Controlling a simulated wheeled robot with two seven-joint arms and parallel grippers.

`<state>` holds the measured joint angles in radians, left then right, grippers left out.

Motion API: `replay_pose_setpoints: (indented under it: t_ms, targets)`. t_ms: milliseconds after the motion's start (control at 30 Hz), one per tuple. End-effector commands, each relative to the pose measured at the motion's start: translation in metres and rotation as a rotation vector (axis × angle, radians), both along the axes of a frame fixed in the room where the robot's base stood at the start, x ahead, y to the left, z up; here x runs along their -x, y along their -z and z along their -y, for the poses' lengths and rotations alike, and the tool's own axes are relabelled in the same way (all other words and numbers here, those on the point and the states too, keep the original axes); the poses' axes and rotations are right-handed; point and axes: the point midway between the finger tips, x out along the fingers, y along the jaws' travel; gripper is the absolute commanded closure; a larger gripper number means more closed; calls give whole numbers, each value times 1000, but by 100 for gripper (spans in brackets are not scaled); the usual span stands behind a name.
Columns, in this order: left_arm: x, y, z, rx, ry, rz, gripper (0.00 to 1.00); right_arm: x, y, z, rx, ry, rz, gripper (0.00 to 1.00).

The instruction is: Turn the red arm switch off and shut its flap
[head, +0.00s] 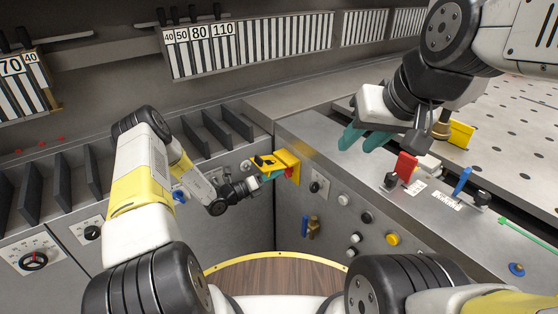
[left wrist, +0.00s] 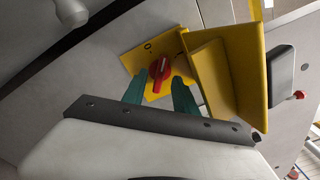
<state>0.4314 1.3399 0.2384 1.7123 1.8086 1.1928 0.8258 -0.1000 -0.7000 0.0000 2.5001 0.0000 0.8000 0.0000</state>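The red arm switch (left wrist: 160,69) is a red knob on a yellow plate (left wrist: 133,60) with a dark "0" mark in the left wrist view. Its yellow flap (left wrist: 228,72) stands open on the right side of the plate; it also shows in the head view (head: 288,158). My left gripper (left wrist: 159,79) is open, its green fingers on either side of the knob; contact cannot be told. In the head view the left gripper (head: 268,177) is at the yellow box's front, and the knob is mostly hidden. My right gripper (head: 360,143) is open and empty above the right-hand console.
The console (head: 330,150) carries a red lever (head: 405,166), a blue lever (head: 462,181) and several buttons. A blue handle (head: 305,225) sits low on its front. Dark slots (head: 90,175) line the left cabinet. A round wooden-topped surface (head: 280,280) lies in front.

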Motion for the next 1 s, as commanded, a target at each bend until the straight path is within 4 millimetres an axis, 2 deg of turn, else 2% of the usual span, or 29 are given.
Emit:
replay_pose_setpoints:
  t_ms: [167, 433, 467, 633, 1000]
  targets:
    - [-9, 0, 13, 1, 1, 0, 65, 0, 0, 0, 0, 0, 0, 65]
    - [-10, 0, 14, 1, -1, 0, 65, 0, 0, 0, 0, 0, 0, 65]
    - [-10, 0, 14, 1, -1, 0, 67, 0, 0, 0, 0, 0, 0, 65]
    - [-10, 0, 14, 1, -1, 0, 100, 0, 0, 0, 0, 0, 0, 65]
    - [-10, 0, 14, 13, -1, -17, 100, 0, 0, 0, 0, 0, 0, 65]
